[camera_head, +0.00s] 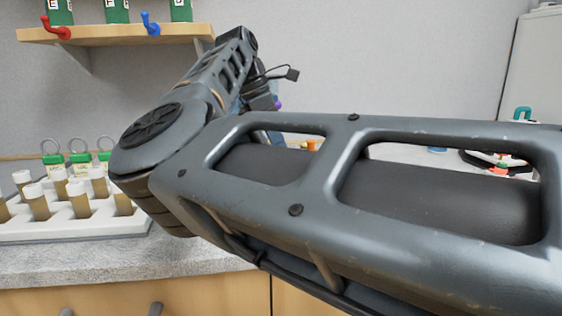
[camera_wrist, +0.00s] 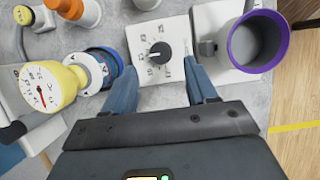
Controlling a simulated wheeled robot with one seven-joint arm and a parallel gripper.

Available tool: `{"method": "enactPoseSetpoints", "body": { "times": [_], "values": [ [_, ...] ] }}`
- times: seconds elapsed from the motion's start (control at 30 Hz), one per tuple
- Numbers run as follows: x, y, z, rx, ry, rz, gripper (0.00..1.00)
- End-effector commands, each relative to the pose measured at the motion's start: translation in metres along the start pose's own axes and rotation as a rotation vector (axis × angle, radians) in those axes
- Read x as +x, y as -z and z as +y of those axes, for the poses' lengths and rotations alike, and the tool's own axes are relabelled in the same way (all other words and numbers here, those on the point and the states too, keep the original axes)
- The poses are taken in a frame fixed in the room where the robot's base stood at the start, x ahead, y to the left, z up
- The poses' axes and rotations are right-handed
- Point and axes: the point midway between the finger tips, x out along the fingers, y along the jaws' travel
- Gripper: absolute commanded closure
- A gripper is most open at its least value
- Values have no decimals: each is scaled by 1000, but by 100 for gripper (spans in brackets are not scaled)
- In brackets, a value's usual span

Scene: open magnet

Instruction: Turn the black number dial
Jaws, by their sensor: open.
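The black number dial (camera_wrist: 157,53) is a round knob with a light pointer mark, on a white square plate (camera_wrist: 147,29) printed with numbers, in the upper middle of the wrist view. My gripper (camera_wrist: 160,66) is open, with one blue-grey finger at each side of the plate's lower part. The dial lies between and just beyond the fingertips, and nothing is held. From this angle I cannot tell the height of the fingers above the plate. In the head view my arm hides the dial and most of the gripper.
A purple-rimmed cup (camera_wrist: 258,42) stands close right of the right finger. A yellow gauge (camera_wrist: 47,87) and a blue-ringed part (camera_wrist: 99,68) are left of the left finger. In the head view, a white rack (camera_head: 75,225) of brown tubes stands on the left counter.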

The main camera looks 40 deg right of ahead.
Motion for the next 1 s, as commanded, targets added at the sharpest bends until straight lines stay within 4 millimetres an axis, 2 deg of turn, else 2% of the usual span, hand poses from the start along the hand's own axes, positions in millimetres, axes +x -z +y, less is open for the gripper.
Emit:
{"method": "enactPoseSetpoints", "body": {
  "times": [0.1, 0.3, 0.7, 1.0],
  "values": [
    [22, 0, 0, 0, 2, -3, 43],
    [45, 0, 0, 0, 1, -2, 43],
    [53, -1, 0, 0, -1, -2, 43],
    [52, -1, 0, 0, -1, -2, 72]
  ]
}}
